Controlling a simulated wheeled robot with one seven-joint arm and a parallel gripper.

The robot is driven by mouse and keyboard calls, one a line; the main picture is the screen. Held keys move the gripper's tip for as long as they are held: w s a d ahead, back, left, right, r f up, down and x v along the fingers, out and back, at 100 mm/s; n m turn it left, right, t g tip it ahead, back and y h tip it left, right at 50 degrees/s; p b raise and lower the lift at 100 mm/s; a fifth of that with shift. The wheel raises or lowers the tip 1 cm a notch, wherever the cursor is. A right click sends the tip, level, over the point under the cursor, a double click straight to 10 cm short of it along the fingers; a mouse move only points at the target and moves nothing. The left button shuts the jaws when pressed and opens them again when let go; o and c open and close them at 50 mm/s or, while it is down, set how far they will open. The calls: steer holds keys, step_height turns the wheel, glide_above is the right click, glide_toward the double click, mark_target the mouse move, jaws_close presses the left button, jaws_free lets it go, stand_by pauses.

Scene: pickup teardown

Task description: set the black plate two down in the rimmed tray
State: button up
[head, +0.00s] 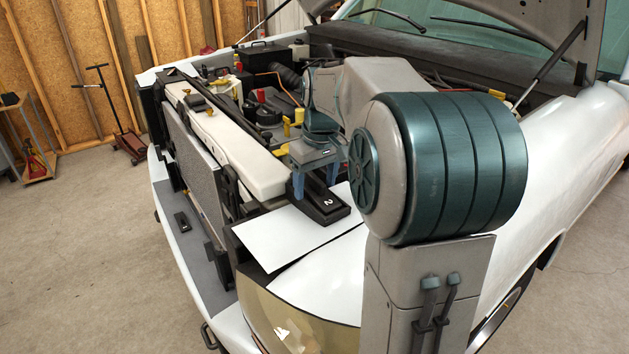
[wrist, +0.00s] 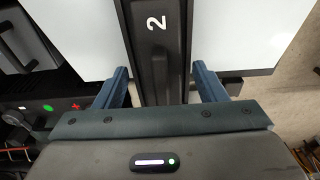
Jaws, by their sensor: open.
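The black plate two (head: 328,207) is a long dark piece with a white "2" near one end. It lies over a white flat sheet at the front corner of the truck. In the wrist view the black plate two (wrist: 158,50) runs up the middle of the picture. My gripper (head: 315,180) is above it and pointing down. In the wrist view my gripper (wrist: 160,68) is open, with one blue finger on each side of the plate and a gap showing at each side. The plate's near end is hidden under my gripper's body. I cannot make out a rimmed tray.
The white sheet (head: 284,236) lies beside the headlight (head: 290,320). The radiator (head: 195,165) and a pale crossbar (head: 230,145) stand to the left. A small black piece (head: 182,222) lies on the grey bumper top. The raised hood (head: 490,22) is overhead; open floor lies left.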

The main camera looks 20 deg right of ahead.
mark_target(320, 181)
step_height(320, 181, up, 14)
steer(key=s, duration=0.1)
steer(key=shift+s+d+f, duration=0.15)
steer(key=shift+s, duration=0.15)
stand_by(0.7)
